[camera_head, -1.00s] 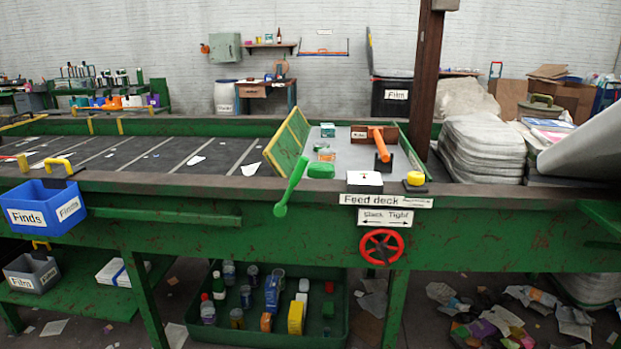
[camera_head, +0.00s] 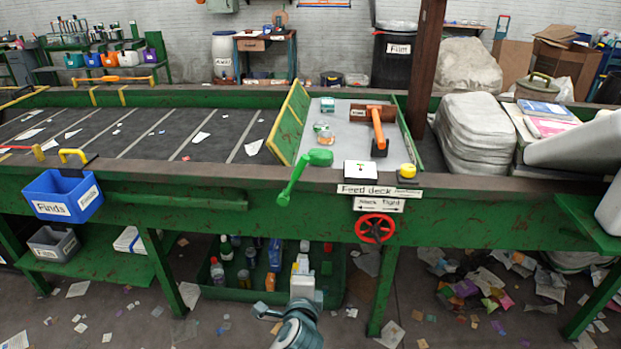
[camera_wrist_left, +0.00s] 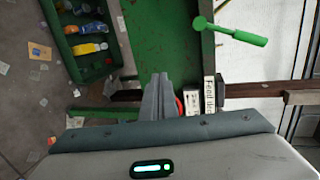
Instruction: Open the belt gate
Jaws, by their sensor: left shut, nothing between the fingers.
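The belt gate (camera_head: 291,122), a green panel with a yellow frame, stands upright across the belt between the dark slatted section and the grey feed deck (camera_head: 345,135). A green lever (camera_head: 303,174) with a thick grip slants at the front rail near the gate's foot. It also shows in the left wrist view (camera_wrist_left: 228,30). My left gripper (camera_head: 302,262) is low in front of the bench, below the lever and apart from it. In the left wrist view its fingers (camera_wrist_left: 158,92) are together with nothing between them. My right gripper is not in view.
A red handwheel (camera_head: 375,228) sits on the bench front below the "Slack Tight" label. A blue "Finds" bin (camera_head: 62,194) hangs at left. A green tray (camera_head: 336,285) of bottles lies under the bench. An orange-handled tool (camera_head: 378,130) rests on the feed deck.

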